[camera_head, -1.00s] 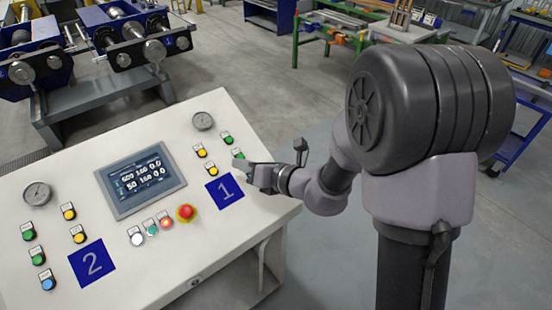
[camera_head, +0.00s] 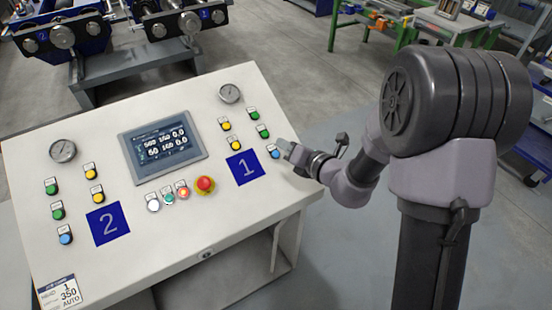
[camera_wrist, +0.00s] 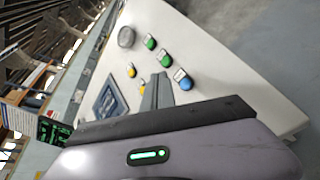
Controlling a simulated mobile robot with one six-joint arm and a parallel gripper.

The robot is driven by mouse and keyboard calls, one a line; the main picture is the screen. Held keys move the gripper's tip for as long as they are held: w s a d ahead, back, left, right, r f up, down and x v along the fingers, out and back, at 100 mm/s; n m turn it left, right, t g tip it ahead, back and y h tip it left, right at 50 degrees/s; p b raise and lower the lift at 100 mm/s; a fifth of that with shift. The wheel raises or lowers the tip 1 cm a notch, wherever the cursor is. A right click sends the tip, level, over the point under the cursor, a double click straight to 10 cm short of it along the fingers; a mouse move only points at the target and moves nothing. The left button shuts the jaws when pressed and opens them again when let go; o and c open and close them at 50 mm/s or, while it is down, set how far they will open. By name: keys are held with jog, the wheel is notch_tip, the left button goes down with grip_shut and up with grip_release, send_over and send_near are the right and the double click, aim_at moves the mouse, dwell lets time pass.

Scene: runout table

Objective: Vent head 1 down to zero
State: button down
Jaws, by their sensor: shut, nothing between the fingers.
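The head 1 group is on the right of the sloped white console, by the blue plate marked 1 (camera_head: 245,167). It has two green buttons (camera_head: 264,131), two yellow buttons (camera_head: 235,144), a blue button (camera_head: 275,152) and a round gauge (camera_head: 230,93). The gauge's needle is too small to read. The screen (camera_head: 162,152) shows two rows of figures; the upper row seems to start with 505. My gripper (camera_head: 287,149) is shut and empty, its tip just right of the blue button. In the wrist view the fingers (camera_wrist: 163,82) point beside the blue button (camera_wrist: 184,82); contact cannot be told.
Left of the group are a red emergency stop (camera_head: 205,185) and a row of small buttons. The head 2 plate (camera_head: 108,223), its buttons and its gauge (camera_head: 62,151) are at far left. Rollers (camera_head: 63,37) stand behind the console.

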aim_at(276, 154)
jog(key=shift+w+a+f+b, duration=0.2)
jog(key=shift+w+f+b, duration=0.15)
jog(key=shift+f, duration=0.35)
jog(key=shift+w+a+f+b, duration=0.2)
jog(key=shift+f+b, duration=0.25)
jog(key=shift+f, duration=0.3)
jog(key=shift+w+a+f+b, duration=0.15)
jog(key=shift+w+f+b, duration=0.2)
jog(key=shift+f, duration=0.35)
jog(key=shift+f, duration=0.1)
jog(key=shift+w+a+f, duration=0.1)
jog(key=shift+f, duration=0.2)
jog(key=shift+w+a+f+b, duration=0.1)
jog(key=shift+f+b, duration=0.3)
jog(key=shift+b, duration=0.05)
dwell(1.5)
dwell(0.3)
jog(key=shift+s+d+r+p, duration=0.1)
jog(key=shift+s+r+p, duration=0.05)
jog(key=shift+r+p, duration=0.25)
jog(key=shift+s+d+r+p, duration=0.1)
jog(key=shift+r+p, duration=0.2)
jog(key=shift+r, duration=0.1)
jog(key=shift+r, duration=0.1)
